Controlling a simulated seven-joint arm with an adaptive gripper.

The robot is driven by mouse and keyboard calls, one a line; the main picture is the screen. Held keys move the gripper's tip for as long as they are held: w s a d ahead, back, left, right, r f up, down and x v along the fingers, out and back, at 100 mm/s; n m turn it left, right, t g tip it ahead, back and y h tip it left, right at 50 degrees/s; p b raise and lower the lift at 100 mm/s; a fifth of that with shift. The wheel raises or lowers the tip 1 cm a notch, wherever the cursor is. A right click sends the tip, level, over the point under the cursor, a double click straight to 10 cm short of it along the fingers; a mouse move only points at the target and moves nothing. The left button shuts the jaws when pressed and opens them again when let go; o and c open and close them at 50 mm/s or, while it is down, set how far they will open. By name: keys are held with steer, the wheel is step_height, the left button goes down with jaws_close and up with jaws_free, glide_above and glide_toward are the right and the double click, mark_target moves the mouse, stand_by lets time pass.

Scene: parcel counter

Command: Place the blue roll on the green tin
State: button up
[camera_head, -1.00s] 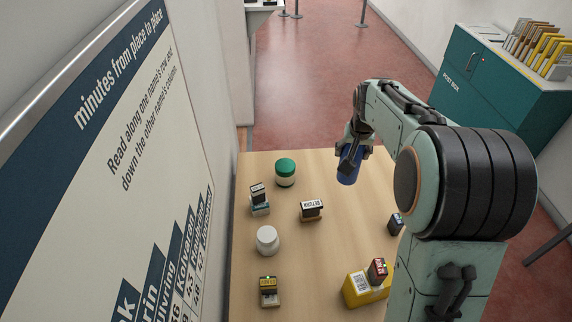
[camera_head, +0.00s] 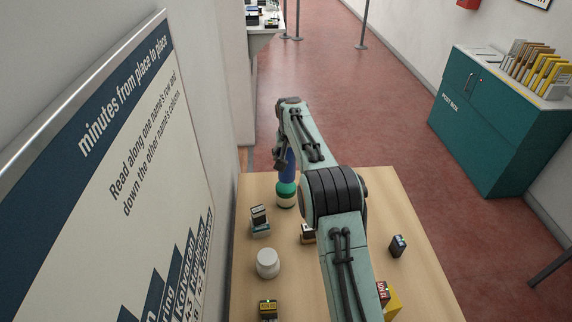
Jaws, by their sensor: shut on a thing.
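My fingers and wrist hide part of the roll.
A dark and white stamp on a block (camera_head: 259,220) and a white round jar (camera_head: 267,263) stand at left, nearer me. My arm partly hides another stamp (camera_head: 308,233) and a yellow box (camera_head: 393,303). A small dark block (camera_head: 397,246) stands at right. The far right counter is clear.

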mark_target(288, 176)
steer(key=shift+w+a+f, duration=0.1)
steer(key=shift+w+f, duration=0.6)
steer(key=shift+f, duration=1.6)
steer(key=shift+f, duration=0.15)
steer(key=o, duration=1.2)
